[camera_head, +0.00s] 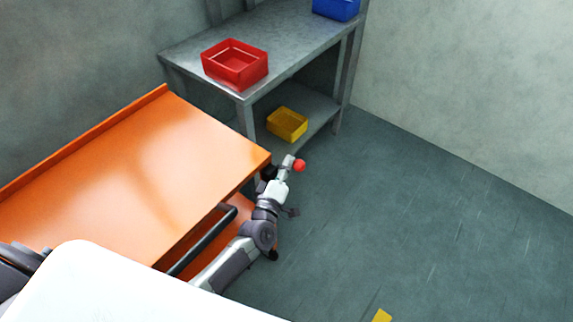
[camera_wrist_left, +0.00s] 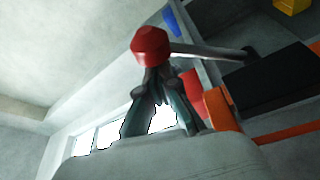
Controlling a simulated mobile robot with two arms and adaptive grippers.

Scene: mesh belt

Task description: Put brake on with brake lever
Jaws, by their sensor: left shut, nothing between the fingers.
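The brake lever shows in the left wrist view as a pale rod (camera_wrist_left: 215,52) with a red knob (camera_wrist_left: 149,44) at its end. In the head view the red knob (camera_head: 299,166) is beside the front corner of the orange cart (camera_head: 170,150). My left gripper (camera_head: 291,164) is right by the knob. In the left wrist view its fingertips (camera_wrist_left: 155,76) are shut with nothing between them, and the knob appears just past them. I cannot tell whether they touch it. The rod is mostly hidden in the head view. My right gripper is not in view.
A grey metal shelf (camera_head: 185,57) stands behind the cart with a red bin (camera_head: 235,64), a blue bin (camera_head: 336,8) and, lower, a yellow bin (camera_head: 287,124). A dark bar (camera_head: 200,242) runs along the cart's near side.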

